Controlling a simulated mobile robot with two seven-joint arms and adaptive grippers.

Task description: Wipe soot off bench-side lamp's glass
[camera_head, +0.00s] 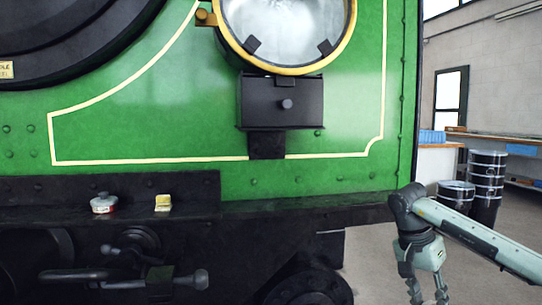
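A small pale yellow block (163,203), perhaps a pad, lies on the black ledge at the left. My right gripper (427,295) hangs at the lower right, fingers down and apart, empty, well below the lamp. My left gripper is out of view.
A black box with a knob (285,104) juts out under the lamp. A black ledge (60,200) runs along the front, with pipes and fittings beneath. Black drums (487,175) and a workbench (437,160) stand at the right. Open floor lies beside the tram.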

